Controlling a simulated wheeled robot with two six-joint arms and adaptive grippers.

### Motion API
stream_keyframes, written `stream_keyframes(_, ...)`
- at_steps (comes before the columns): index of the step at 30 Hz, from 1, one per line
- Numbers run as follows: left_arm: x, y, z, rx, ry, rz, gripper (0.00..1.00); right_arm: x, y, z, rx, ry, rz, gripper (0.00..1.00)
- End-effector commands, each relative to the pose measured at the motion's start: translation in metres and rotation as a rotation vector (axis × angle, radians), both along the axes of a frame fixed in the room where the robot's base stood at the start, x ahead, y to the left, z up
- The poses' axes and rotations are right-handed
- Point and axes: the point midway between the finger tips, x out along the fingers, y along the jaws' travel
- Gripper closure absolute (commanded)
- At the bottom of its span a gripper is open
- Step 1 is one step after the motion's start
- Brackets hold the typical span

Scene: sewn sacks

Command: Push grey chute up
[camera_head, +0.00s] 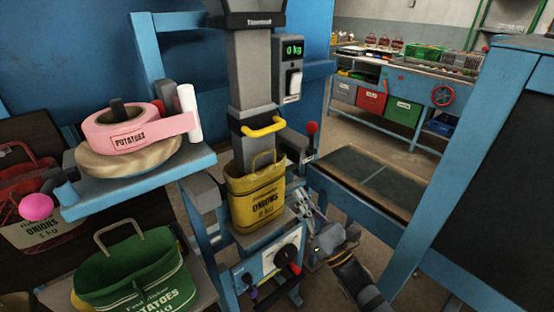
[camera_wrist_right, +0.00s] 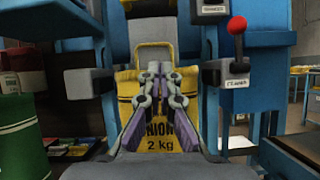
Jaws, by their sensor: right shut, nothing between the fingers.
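The grey chute (camera_head: 250,80) stands upright at the middle of the head view, with a yellow handle (camera_head: 263,127) on its lower front. A yellow sack (camera_head: 257,196) marked ONIONS 2 kg is under it, its loop handle raised in front of the grey. I cannot tell whether the chute's lower end is inside the sack's mouth. My right gripper (camera_head: 312,218) is low, to the right of the sack, and below the chute's handle. In the right wrist view the gripper (camera_wrist_right: 163,70) is shut and empty, in front of the sack (camera_wrist_right: 185,125). My left gripper is out of view.
A scale display (camera_head: 292,50) reads 0 kg right of the chute. A red-knobbed lever (camera_head: 312,128) and a conveyor belt (camera_head: 370,180) lie to the right. A green sack (camera_head: 135,275) and a shelf (camera_head: 190,165) with a pink label roll (camera_head: 125,130) are left.

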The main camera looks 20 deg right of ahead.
Motion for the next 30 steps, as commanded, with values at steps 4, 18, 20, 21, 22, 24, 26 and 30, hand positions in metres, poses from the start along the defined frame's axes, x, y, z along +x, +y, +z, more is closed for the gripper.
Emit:
stream_keyframes(4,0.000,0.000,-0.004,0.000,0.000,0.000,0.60,-0.010,0.007,0.021,-0.071,-0.086,-0.023,1.00)
stream_keyframes(18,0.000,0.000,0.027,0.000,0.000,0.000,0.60,0.039,0.024,0.063,-0.068,-0.085,-0.028,1.00)
stream_keyframes(20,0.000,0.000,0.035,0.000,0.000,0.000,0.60,0.050,0.028,0.070,-0.067,-0.084,-0.028,1.00)
stream_keyframes(21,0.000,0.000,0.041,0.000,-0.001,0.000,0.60,0.057,0.030,0.075,-0.067,-0.083,-0.027,1.00)
stream_keyframes(22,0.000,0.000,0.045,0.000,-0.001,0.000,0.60,0.062,0.032,0.079,-0.068,-0.083,-0.027,1.00)
stream_keyframes(24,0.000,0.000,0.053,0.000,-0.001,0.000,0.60,0.073,0.037,0.085,-0.067,-0.083,-0.026,1.00)
stream_keyframes(26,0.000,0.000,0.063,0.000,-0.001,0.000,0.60,0.073,0.037,0.096,-0.070,-0.081,-0.025,1.00)
stream_keyframes(30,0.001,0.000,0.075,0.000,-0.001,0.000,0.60,0.076,0.038,0.110,-0.071,-0.081,-0.025,1.00)
